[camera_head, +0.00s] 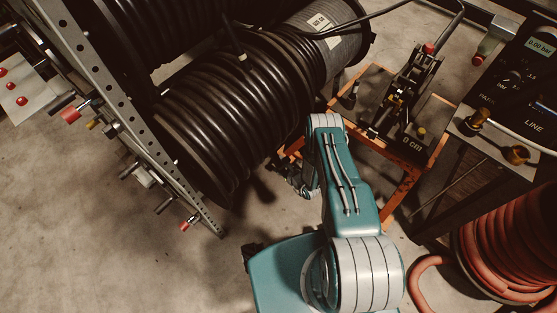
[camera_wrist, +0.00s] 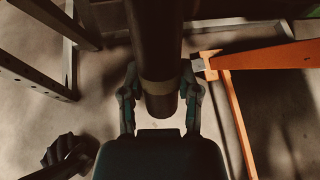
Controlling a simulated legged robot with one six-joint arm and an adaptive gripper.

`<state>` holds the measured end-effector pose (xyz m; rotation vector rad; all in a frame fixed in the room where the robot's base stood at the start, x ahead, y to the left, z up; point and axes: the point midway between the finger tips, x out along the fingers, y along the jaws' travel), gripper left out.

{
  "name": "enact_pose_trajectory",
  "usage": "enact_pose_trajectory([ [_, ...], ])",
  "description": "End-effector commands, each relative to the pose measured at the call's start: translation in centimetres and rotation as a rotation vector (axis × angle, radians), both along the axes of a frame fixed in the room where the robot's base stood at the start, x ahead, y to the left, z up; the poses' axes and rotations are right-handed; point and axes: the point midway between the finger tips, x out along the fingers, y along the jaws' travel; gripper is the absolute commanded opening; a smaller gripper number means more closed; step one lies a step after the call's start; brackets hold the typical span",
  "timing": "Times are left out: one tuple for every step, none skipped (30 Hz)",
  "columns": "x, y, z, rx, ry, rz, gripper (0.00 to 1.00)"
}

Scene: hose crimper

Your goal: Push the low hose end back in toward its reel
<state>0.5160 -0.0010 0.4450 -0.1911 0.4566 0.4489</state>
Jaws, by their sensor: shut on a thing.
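The low hose end (camera_wrist: 160,98) is a thick black hose with a pale tan band near its tip. In the wrist view it comes down from the top middle and ends just in front of my gripper's palm. My gripper (camera_wrist: 160,85) has one finger on each side of the hose near the band and is shut on it. In the head view my gripper (camera_head: 291,180) is low beside the lower reel, partly hidden by my arm, and the hose end cannot be made out there. The reel (camera_head: 225,110) is wound with several turns of black hose.
A grey perforated rack post (camera_head: 110,100) stands left of the reel. An orange-framed stand (camera_head: 400,190) with a crimping tool (camera_head: 410,85) is right of my gripper; its orange frame (camera_wrist: 262,58) is close in the wrist view. A red hose coil (camera_head: 510,245) lies lower right. Floor at lower left is clear.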

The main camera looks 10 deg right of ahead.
Motion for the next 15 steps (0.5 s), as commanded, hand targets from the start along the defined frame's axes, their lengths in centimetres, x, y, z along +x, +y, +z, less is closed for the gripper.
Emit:
enact_pose_trajectory([
  [0.7,0.0,0.5,-0.002,-0.013,-0.001,0.00],
  [0.7,0.0,0.6,-0.002,-0.013,-0.001,0.00],
  [0.8,0.0,0.7,-0.002,-0.013,-0.001,0.00],
  [0.8,0.1,0.8,-0.002,-0.013,-0.001,0.00],
  [0.8,0.1,0.9,-0.001,-0.013,-0.001,0.00],
  [0.9,0.1,1.0,-0.001,-0.013,-0.001,0.00],
  [0.9,0.1,1.1,-0.001,-0.013,-0.001,0.00],
  [0.9,0.2,1.1,-0.001,-0.013,-0.001,0.00],
  [1.0,0.2,1.2,-0.001,-0.013,-0.001,0.00],
  [1.0,0.2,1.3,-0.001,-0.013,-0.001,0.00],
  [1.0,0.3,1.4,-0.001,-0.013,-0.001,0.00],
  [1.1,0.3,1.5,-0.001,-0.013,-0.001,0.00],
  [1.1,0.3,1.6,-0.001,-0.013,-0.001,0.00],
  [1.2,0.3,1.7,-0.001,-0.013,-0.001,0.00],
  [1.2,0.4,1.8,-0.001,-0.013,-0.001,0.00],
])
